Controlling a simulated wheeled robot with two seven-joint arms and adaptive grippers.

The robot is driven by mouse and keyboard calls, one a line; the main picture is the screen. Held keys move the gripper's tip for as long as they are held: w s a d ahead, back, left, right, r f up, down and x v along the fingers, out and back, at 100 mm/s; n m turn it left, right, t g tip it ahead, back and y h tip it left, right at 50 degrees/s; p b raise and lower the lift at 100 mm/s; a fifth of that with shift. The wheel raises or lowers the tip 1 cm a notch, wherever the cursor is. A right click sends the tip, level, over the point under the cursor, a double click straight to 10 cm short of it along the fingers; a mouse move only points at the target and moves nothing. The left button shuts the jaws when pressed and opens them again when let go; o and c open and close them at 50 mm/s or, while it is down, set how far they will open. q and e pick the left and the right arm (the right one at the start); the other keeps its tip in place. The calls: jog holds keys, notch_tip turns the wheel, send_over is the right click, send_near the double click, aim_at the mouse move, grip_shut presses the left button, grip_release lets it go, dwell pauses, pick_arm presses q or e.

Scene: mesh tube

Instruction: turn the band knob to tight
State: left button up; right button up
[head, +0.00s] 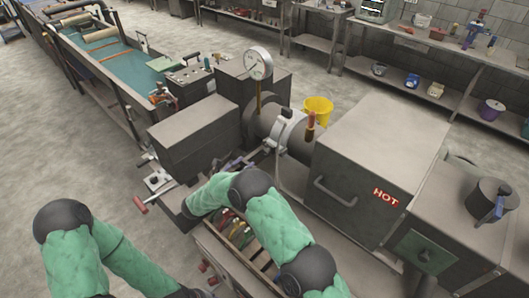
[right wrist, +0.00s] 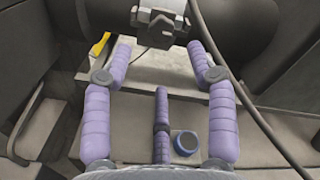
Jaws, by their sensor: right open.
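A pale metal band (head: 281,133) wraps the dark horizontal tube between the grey housings, with a small dark part on top. In the right wrist view, a grey block-like knob or clamp fitting (right wrist: 160,22) sits on the tube at top centre. My right gripper (right wrist: 160,46) has its two lavender fingers spread below and either side of this fitting, with nothing between the tips. In the head view, the right gripper (head: 248,158) shows small beside the tube, partly hidden by my green arm. Any tight marking is too small to read. My left gripper is out of view.
A gauge (head: 259,64) stands on the tube's left part. A box marked HOT (head: 375,150) stands close on the right. A yellow bucket (head: 318,109) is behind. A blue-ringed round part (right wrist: 185,142) lies below, and a cable curves down the right side.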

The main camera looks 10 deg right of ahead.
aim_at(264, 152)
jog(key=x, duration=0.9)
jog(key=shift+d, duration=0.1)
jog(key=c, duration=1.1)
